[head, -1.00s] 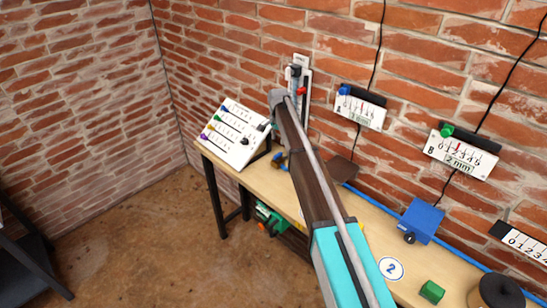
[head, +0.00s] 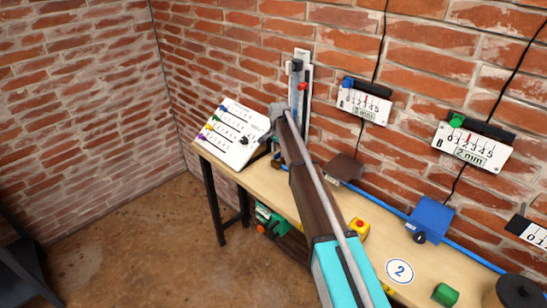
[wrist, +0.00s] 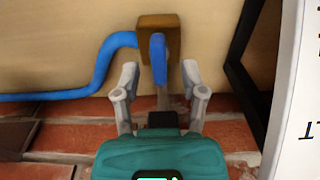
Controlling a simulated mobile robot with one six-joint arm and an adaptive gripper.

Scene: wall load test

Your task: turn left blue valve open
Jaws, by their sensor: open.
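The blue valve shows in the wrist view as a brass-brown body (wrist: 172,28) with a blue lever (wrist: 158,58) pointing down toward my gripper. A blue pipe (wrist: 55,96) runs in from the left and bends up to the body, so the lever lies roughly crosswise to the pipe's end. My gripper (wrist: 159,70) is open, one finger on each side of the lever, with gaps showing on both sides. In the head view the brass body (head: 276,160) is a small patch beside my wrist; my gripper's fingers are mostly hidden there.
The sloped white board (head: 232,132) stands close to the left of my wrist. A vertical slider (head: 303,75) is on the brick wall behind. A brown plate (head: 343,168), yellow button box (head: 357,229) and blue box (head: 430,219) sit along the bench (head: 385,240).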

